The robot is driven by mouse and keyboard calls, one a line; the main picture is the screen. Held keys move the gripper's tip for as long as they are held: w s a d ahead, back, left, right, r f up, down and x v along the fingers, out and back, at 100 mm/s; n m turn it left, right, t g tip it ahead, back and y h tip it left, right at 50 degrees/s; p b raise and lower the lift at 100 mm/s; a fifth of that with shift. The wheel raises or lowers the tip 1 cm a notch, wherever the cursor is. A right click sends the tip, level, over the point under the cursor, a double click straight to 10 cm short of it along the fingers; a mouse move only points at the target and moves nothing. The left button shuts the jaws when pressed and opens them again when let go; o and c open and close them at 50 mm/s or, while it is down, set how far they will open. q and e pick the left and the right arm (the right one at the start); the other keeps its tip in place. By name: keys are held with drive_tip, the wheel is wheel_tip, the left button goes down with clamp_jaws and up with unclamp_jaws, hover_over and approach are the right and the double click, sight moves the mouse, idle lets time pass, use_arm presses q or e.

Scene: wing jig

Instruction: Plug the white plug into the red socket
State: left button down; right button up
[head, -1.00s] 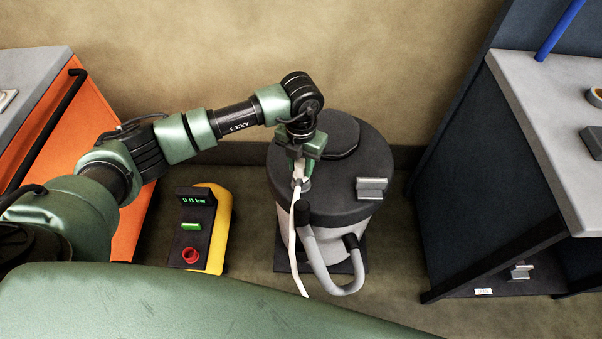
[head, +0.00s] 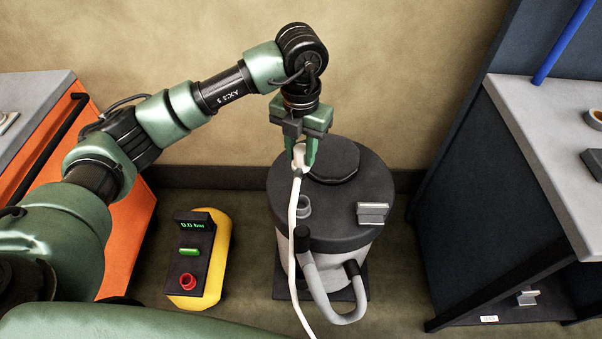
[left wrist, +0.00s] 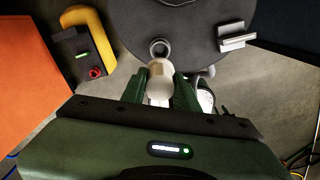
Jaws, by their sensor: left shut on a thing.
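The white plug (head: 299,156) is between the fingers of my left gripper (head: 299,158), which is shut on it above the drum's lid. A white cord (head: 294,215) hangs from it past the drum's front. In the left wrist view the plug (left wrist: 160,75) shows pale between the green fingers. A round red fitting (head: 188,281), the only red socket-like part in view, sits low on the black face of a yellow-backed unit, left of the drum. It also shows in the left wrist view (left wrist: 94,72). The plug is well apart from it. My right gripper is not in view.
The dark-lidded drum (head: 350,222) has a grey ring (head: 303,206), a metal block (head: 372,213) and a grey hose (head: 318,280). The yellow unit (head: 214,262) has a display and green button. An orange cabinet (head: 125,230) stands left, a grey-topped bench (head: 535,130) right.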

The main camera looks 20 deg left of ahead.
use_arm(q)
wheel_tip(320, 180, up, 6)
drive_tip(key=shift+f, duration=0.2)
drive_tip(key=shift+r+p, duration=0.75)
drive_tip(key=shift+r, duration=0.95)
